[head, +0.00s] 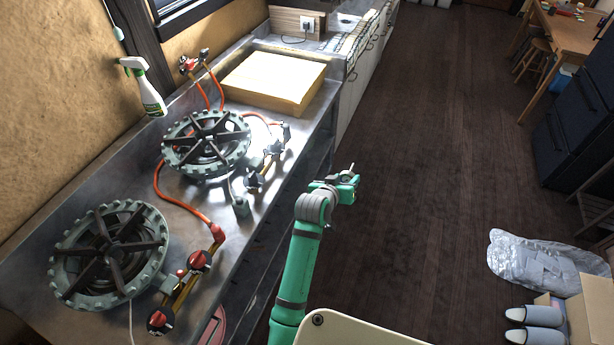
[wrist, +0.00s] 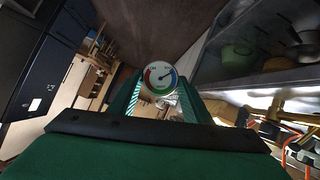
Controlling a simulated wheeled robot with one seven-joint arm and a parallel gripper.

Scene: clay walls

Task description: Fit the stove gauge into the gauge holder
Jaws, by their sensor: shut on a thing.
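The stove gauge (wrist: 160,77) is a small round white dial with a red, blue and green rim, seen in the wrist view between my fingertips. My gripper (head: 347,182) is shut on it and holds it in the air off the counter's front edge, over the floor. In the head view the gauge is too small to make out clearly. A small grey-green block with an upright stub (head: 241,206) stands near the counter's front edge, left of my gripper; it may be the gauge holder, but I cannot tell for sure.
Two ring burners, the near one (head: 151,232) and the far one (head: 165,141), stand on the metal counter with orange hoses and red-handled valves (head: 200,261). A shallow tray (head: 312,85) and a spray bottle (head: 149,92) are behind.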

